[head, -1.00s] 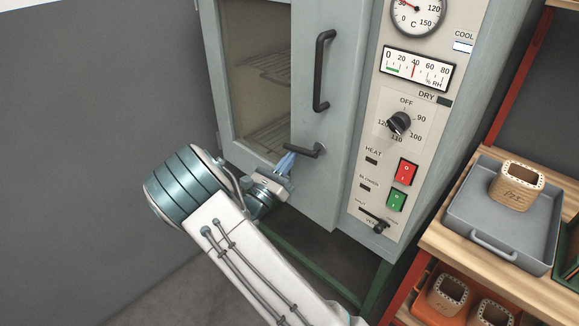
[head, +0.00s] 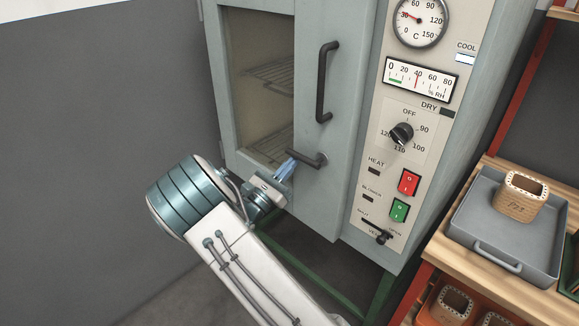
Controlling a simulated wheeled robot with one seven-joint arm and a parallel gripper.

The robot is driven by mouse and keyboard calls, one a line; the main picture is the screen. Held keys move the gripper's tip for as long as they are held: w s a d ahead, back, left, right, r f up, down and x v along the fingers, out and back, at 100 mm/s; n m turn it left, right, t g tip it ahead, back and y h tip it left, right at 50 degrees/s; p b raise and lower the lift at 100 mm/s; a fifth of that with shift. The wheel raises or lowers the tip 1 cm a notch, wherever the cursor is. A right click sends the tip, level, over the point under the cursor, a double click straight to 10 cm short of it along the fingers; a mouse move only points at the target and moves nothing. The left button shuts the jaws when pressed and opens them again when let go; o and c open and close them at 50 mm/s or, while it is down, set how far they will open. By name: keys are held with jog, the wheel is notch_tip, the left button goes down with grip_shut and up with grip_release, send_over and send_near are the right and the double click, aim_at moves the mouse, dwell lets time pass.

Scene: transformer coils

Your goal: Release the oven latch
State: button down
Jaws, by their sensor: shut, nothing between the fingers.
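The oven latch is a short dark lever (head: 307,157) low on the oven door, below the long vertical dark door handle (head: 324,84). It points left from its pivot, with its left end a little higher. My gripper (head: 289,167) is shut and empty, its blue fingertips at the left end of the latch. I cannot tell whether they touch it. The oven door (head: 313,190) looks closed, with wire racks behind its window (head: 262,75).
The control panel right of the door has a dark knob (head: 402,134), a red switch (head: 409,182), a green switch (head: 399,210) and a vent lever (head: 377,235). A wooden shelf on the right bears a grey tray (head: 478,243) with a coil (head: 521,195). A grey wall stands at left.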

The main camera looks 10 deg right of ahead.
aim_at(303, 164)
jog(key=f, duration=0.1)
jog(key=f+b, duration=0.1)
jog(key=f, duration=0.1)
jog(key=f+b, duration=0.1)
jog(key=shift+w+d+f, duration=0.15)
jog(key=shift+d+f, duration=0.05)
jog(key=shift+d, duration=0.1)
jog(key=v, duration=1)
jog(key=s+d+r+m+g+y+p, duration=0.5)
jog(key=s+d+r+m+g+y, duration=0.3)
jog(key=s+d+m+g, duration=0.65)
jog(key=s+a+r+m+t+y+p, duration=0.4)
jog(key=s+r+m+y, duration=0.6)
jog(key=r, duration=0.3)
jog(key=shift+s+a+y+p, duration=0.4)
jog(key=shift+s+a+p, duration=0.25)
jog(key=shift+p, duration=0.05)
